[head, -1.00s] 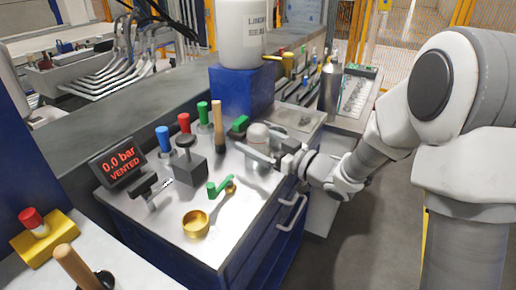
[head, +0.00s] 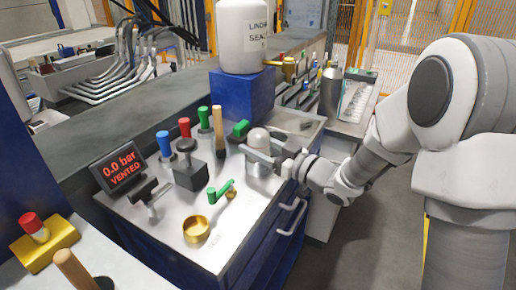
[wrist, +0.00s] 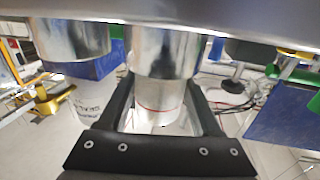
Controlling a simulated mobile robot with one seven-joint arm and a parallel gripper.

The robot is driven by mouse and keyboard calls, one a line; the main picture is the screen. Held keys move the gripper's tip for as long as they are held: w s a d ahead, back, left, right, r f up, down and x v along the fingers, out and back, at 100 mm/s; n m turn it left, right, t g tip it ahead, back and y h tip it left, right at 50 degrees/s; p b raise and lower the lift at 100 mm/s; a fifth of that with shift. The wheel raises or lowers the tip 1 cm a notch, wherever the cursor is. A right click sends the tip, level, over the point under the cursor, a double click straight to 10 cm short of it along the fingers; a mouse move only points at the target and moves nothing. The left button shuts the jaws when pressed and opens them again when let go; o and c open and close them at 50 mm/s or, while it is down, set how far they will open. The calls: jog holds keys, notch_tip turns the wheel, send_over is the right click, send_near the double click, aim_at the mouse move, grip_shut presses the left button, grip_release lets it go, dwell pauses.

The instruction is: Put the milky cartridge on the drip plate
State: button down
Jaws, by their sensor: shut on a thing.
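A short cylinder with a pale, milky dome (head: 258,137) and a metallic lower body stands upright near the right edge of the steel worktop. I take it to be the milky cartridge. My gripper (head: 257,154) is shut on it from the right, with the fingers on either side. In the wrist view a pale cylinder with a thin red line (wrist: 160,96) sits between the two dark fingers. I cannot tell whether its base touches the worktop. I cannot pick out the drip plate for sure; a flat grey metal surface (head: 300,136) lies behind, below a brass tap.
A white labelled container (head: 243,38) stands on a blue block (head: 242,95) behind. Red, blue and green-topped pieces (head: 184,128) stand left of my gripper. A green-handled lever (head: 222,190) and brass cup (head: 196,230) are in front. The display (head: 118,169) reads 0.0 bar, vented.

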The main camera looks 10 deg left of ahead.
aim_at(260, 131)
jog(key=shift+r, duration=0.55)
jog(key=r, duration=0.1)
jog(key=r+p, duration=0.2)
jog(key=shift+d+r, duration=0.25)
jog(key=shift+r, duration=0.1)
jog(key=d+r+p, duration=0.3)
jog(key=d+r, duration=0.3)
jog(key=d, duration=0.5)
jog(key=w+d+f+m+t+h, duration=0.9)
jog(key=d+m+h, duration=0.3)
jog(key=h, duration=0.3)
notch_tip(260, 131, up, 12)
jog(key=s+d+p, duration=0.1)
jog(key=s+p, duration=0.1)
jog(key=p, duration=1.1)
jog(key=s+f, duration=0.6)
jog(key=f, duration=0.7)
jog(key=shift+f+h, duration=0.2)
jog(key=shift+h, duration=0.1)
